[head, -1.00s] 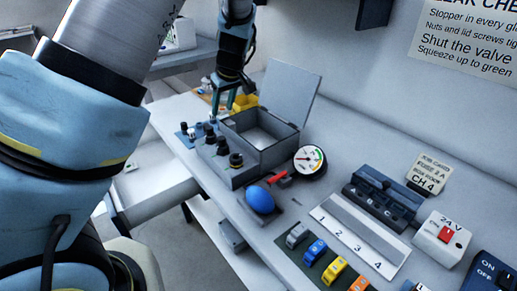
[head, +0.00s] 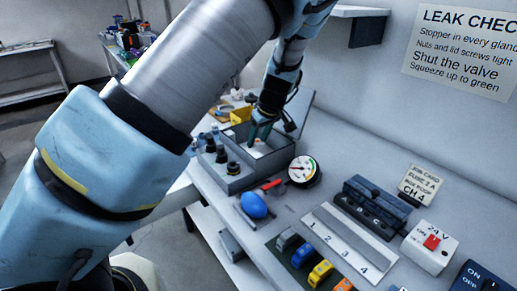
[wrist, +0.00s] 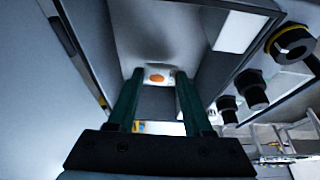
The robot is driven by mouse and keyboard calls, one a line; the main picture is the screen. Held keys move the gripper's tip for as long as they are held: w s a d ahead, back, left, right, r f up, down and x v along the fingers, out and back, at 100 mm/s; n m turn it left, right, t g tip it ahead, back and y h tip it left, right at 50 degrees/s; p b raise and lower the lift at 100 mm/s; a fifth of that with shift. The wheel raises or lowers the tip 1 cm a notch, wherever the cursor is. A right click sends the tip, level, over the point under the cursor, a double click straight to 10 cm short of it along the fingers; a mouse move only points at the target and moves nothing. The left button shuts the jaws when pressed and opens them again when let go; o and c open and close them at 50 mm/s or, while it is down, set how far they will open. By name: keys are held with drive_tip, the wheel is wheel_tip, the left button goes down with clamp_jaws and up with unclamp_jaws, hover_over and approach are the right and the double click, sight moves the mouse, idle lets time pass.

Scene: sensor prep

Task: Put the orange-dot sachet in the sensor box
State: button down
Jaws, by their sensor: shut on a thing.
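My gripper (head: 261,133) is over the open grey sensor box (head: 241,184), towards its far side, with its fingers pointing down. In the wrist view my gripper (wrist: 157,75) is shut on the orange-dot sachet (wrist: 156,84), a small white packet with an orange spot. The sachet also shows small between the fingers in the head view (head: 258,143). The box walls (wrist: 190,60) surround the view beyond the fingertips. I cannot tell whether the sachet touches the box floor. The box lid (head: 301,106) stands open behind, partly hidden by my arm.
Black glands (head: 221,155) line the box's left side. A pressure gauge (head: 303,170) and blue bulb (head: 254,205) are close on its right and front. A yellow bin (head: 240,115) stands behind. A numbered strip (head: 350,240) and coloured blocks lie further right.

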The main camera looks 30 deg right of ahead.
sight(259, 145)
drive_tip(key=shift+f+p, duration=0.35)
drive_tip(key=shift+f, duration=1.65)
drive_tip(key=shift+c, duration=1.5)
unclamp_jaws()
drive_tip(key=shift+f, duration=0.1)
drive_tip(key=b+v, duration=0.2)
drive_tip(key=v, duration=1)
drive_tip(key=shift+w, duration=0.1)
